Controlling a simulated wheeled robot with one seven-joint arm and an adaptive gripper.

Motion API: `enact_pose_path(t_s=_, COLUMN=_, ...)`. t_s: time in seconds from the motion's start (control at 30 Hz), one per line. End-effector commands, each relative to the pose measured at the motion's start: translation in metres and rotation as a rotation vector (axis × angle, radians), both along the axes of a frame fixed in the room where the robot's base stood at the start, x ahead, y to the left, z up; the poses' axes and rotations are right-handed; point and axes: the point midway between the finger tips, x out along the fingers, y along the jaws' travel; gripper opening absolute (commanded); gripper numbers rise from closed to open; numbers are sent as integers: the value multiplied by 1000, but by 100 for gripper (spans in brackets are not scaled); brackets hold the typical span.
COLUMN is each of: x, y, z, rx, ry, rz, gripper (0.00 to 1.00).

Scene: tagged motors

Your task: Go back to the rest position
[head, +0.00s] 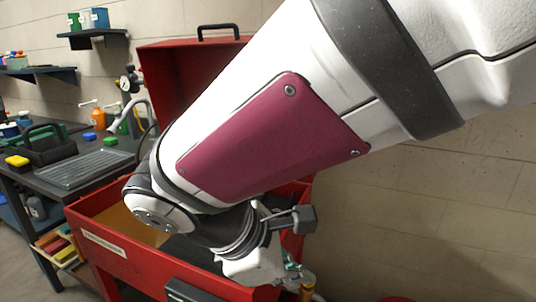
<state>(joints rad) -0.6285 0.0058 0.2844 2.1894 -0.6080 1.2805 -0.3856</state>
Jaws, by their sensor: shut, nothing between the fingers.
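My white arm with a maroon panel crosses the view from the upper right down to the middle. Its wrist end is over or in the open red bin, near its front right corner. My gripper's fingers do not show; they are hidden below the wrist or behind the bin's wall. No motor can be made out.
The red bin (116,258) has its lid (165,75) raised at the back. A dark workbench on the left holds a grey tray (85,170), a black caddy (40,150) and an orange bottle (98,118). Shelves hang on the wall. The right side by the block wall looks open.

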Motion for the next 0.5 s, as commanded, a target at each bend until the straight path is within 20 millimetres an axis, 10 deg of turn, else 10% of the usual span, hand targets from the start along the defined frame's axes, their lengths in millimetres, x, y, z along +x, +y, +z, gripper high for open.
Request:
enact_pose_path(t_s=0.2, x=-41, y=-94, z=19, rx=214, ry=-86, rz=-508, gripper=0)
enact_pose_path(t_s=0.5, x=-110, y=-150, z=17, rx=517, ry=-200, rz=-1098, gripper=0)
